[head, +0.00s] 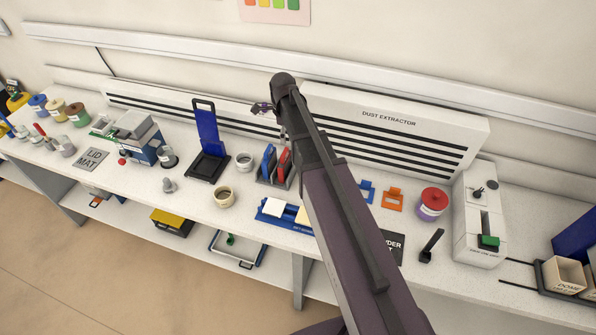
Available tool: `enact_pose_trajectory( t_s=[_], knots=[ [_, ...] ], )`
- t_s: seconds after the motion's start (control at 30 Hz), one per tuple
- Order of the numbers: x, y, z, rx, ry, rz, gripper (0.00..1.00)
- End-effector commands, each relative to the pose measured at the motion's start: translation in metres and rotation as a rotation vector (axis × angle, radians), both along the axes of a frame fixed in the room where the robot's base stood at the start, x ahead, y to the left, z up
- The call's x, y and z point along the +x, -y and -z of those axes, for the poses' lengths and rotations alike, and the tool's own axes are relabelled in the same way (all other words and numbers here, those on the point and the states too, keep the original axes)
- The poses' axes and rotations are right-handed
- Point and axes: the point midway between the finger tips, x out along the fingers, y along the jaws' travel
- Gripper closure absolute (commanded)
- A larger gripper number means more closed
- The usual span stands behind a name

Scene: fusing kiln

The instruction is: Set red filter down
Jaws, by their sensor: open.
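A red plate (284,163), which looks like the red filter, stands upright in a dark grey rack (264,182). A blue plate (268,160) stands beside it to the left. My gripper (260,108) is small in the head view, at the far end of my arm, in front of the dust extractor and above the rack in the picture. It is open and appears empty, apart from the red plate. My arm passes close to the right of the rack and may hide part of it.
A grey jar (244,161) and a tan cup (224,197) stand left of the rack. A blue tray (268,218) with pale blocks lies in front. The dust extractor (400,122) runs along the back. Orange (392,204) and blue frames (367,187) lie right of my arm.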

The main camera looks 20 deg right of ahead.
Motion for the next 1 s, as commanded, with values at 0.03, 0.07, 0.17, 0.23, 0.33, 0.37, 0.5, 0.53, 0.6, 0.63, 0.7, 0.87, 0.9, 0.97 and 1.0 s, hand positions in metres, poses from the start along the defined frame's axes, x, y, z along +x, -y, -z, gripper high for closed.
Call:
enact_pose_trajectory(
  t_s=[0.03, 0.07, 0.17, 0.23, 0.33, 0.37, 0.5, 0.53, 0.6, 0.63, 0.7, 0.87, 0.9, 0.97, 1.0],
  knots=[
    [-0.011, 0.0, 0.0, 0.0, 0.0, -0.061, 0.0],
    [-0.016, 0.0, 0.0, 0.0, 0.0, -0.104, 0.0],
    [-0.032, -0.001, 0.0, 0.0, 0.0, -0.254, 0.0],
    [-0.044, -0.001, 0.0, 0.0, 0.0, -0.365, 0.0],
    [-0.06, -0.001, 0.0, 0.0, 0.0, -0.521, 0.0],
    [-0.065, -0.001, 0.0, 0.0, 0.0, -0.568, 0.0],
    [-0.087, -0.002, 0.0, 0.0, 0.0, -0.787, 0.0],
    [-0.092, -0.002, 0.0, 0.0, 0.0, -0.835, 0.0],
    [-0.103, -0.002, 0.0, -0.001, -0.001, -0.944, 0.0],
    [-0.108, -0.002, 0.0, -0.001, -0.001, -0.992, 0.0],
    [-0.119, -0.002, 0.0, -0.001, -0.002, -1.101, 0.0],
    [-0.145, -0.003, 0.0, -0.001, -0.002, -1.352, 0.0],
    [-0.152, -0.003, 0.0, -0.001, -0.002, -1.415, 0.0],
    [-0.161, -0.003, 0.0, -0.001, -0.002, -1.509, 0.0],
    [-0.167, -0.003, 0.0, -0.001, -0.002, -1.569, 0.0]
  ],
)
